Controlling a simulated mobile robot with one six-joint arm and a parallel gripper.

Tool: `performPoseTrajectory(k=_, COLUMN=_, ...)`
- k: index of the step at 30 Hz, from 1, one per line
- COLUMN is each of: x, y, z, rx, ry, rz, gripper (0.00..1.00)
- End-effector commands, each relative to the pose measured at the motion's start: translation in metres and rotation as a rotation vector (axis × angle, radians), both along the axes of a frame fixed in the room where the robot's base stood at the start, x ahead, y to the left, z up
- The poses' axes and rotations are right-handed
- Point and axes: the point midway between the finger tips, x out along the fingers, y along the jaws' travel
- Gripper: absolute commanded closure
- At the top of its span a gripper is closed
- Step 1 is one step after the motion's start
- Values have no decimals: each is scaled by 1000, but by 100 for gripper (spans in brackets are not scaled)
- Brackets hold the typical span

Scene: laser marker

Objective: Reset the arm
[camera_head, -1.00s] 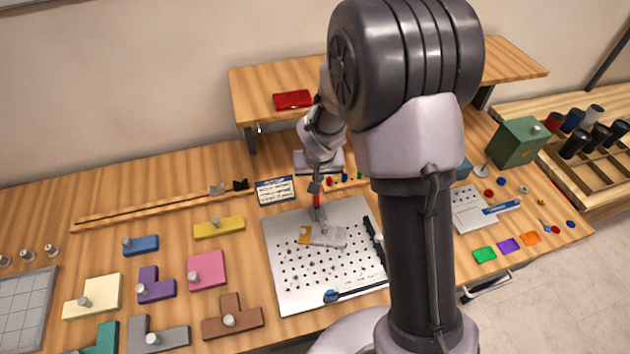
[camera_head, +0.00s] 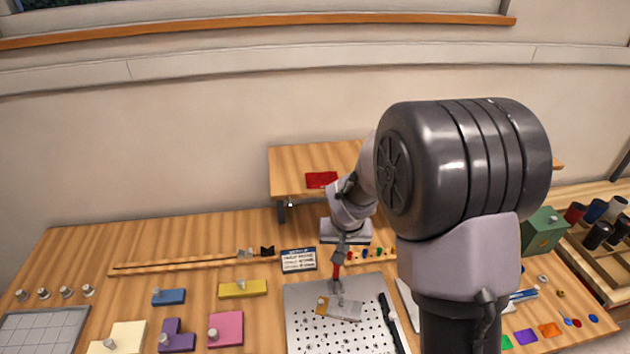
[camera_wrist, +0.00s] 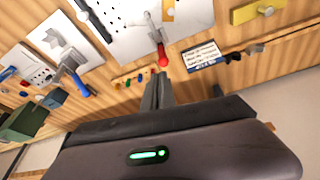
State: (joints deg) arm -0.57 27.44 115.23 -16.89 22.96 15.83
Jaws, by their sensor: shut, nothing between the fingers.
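My gripper (camera_head: 339,256) hangs over the back of the workbench, its fingers together and nothing between them. In the wrist view my gripper's fingers (camera_wrist: 158,88) point toward the red handle (camera_wrist: 162,55) of a clamp. In the head view the red handle (camera_head: 336,272) stands just below the fingertips; I cannot tell whether they touch. The clamp is on a perforated white plate (camera_head: 300,318), with a metal tag (camera_head: 345,309) and a small orange piece (camera_head: 322,305) beside its foot.
A raised wooden shelf (camera_head: 290,170) with a red case (camera_head: 321,180) stands behind. A small sign (camera_head: 298,260) is left of the gripper. Coloured blocks with knobs, such as the yellow one (camera_head: 242,289), lie left. A green box (camera_head: 543,230) stands right.

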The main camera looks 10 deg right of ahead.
Motion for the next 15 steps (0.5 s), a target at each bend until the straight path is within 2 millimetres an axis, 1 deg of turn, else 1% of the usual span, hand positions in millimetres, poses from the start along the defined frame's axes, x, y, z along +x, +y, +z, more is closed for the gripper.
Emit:
performPoseTrajectory(k=2, x=-9, y=0, z=9, rx=8, ry=-19, rz=-16, gripper=100)
performPoseTrajectory(k=4, x=-34, y=2, z=29, rx=32, ry=-50, rz=-48, gripper=100)
performPoseTrajectory(k=5, x=-50, y=3, z=38, rx=47, ry=-64, rz=-64, gripper=100)
performPoseTrajectory(k=6, x=-75, y=6, z=48, rx=72, ry=-82, rz=-84, gripper=100)
performPoseTrajectory(k=8, x=-116, y=13, z=57, rx=115, ry=-109, rz=-109, gripper=100)
performPoseTrajectory(k=9, x=-143, y=18, z=59, rx=145, ry=-124, rz=-120, gripper=100)
performPoseTrajectory(k=12, x=-202, y=32, z=54, rx=218, ry=-160, rz=-132, gripper=100)
performPoseTrajectory(k=15, x=-240, y=43, z=46, rx=273, ry=-182, rz=-131, gripper=100)
